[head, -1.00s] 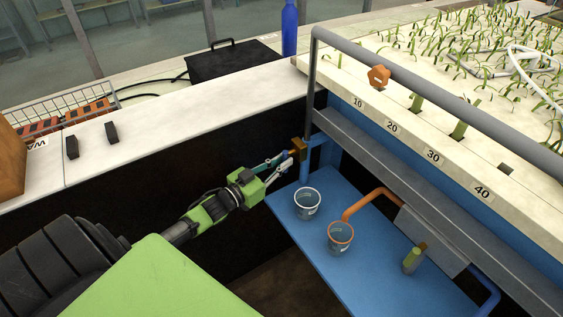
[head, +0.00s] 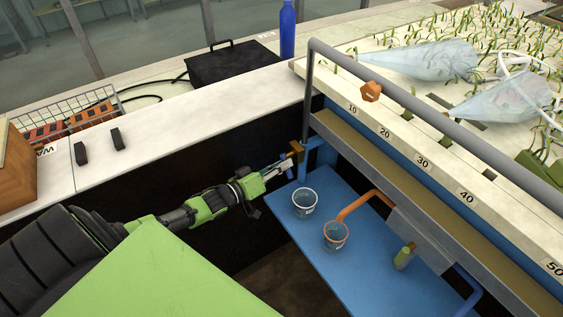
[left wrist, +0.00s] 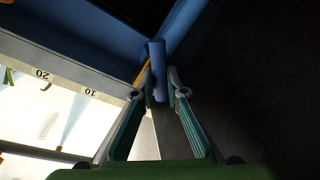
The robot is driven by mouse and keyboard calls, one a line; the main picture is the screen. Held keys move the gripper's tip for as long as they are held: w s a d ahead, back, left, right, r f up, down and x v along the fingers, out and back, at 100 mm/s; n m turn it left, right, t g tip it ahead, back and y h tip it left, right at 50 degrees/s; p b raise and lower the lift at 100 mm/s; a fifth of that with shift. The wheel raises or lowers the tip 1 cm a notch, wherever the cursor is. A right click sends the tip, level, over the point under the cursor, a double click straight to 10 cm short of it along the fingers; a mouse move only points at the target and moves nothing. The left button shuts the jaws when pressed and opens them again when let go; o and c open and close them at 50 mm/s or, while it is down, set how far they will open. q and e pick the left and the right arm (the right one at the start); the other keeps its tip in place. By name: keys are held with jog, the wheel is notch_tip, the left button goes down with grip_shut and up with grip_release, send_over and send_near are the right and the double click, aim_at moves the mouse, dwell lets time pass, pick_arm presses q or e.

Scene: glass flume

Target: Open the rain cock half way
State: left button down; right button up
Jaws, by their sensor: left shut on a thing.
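The rain cock (head: 297,148) is a brass-coloured valve on a blue pipe at the near corner of the flume, in the head view. Its blue lever shows in the left wrist view (left wrist: 158,68). My left gripper (head: 288,163) reaches it from the left. In the left wrist view its fingertips (left wrist: 161,88) stand on either side of the lever and are shut on it. The fingers partly hide the lever in the head view, so its exact angle is hard to tell there. Pale translucent spray cones (head: 430,60) show over the planted bed. My right gripper is not in view.
A blue shelf (head: 375,265) below the flume carries a white-rimmed cup (head: 305,202), an orange-rimmed cup (head: 336,236) and a small bottle (head: 404,256). An orange knob (head: 371,91) sits by the grey rail (head: 440,132). A white ledge (head: 190,125) runs behind my arm.

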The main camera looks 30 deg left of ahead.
pick_arm(q)
jog(key=shift+r+n, duration=0.15)
jog(key=shift+n, duration=0.65)
jog(key=c, duration=2)
grip_release()
jog(key=v, duration=1.2)
jog(key=shift+r, duration=0.2)
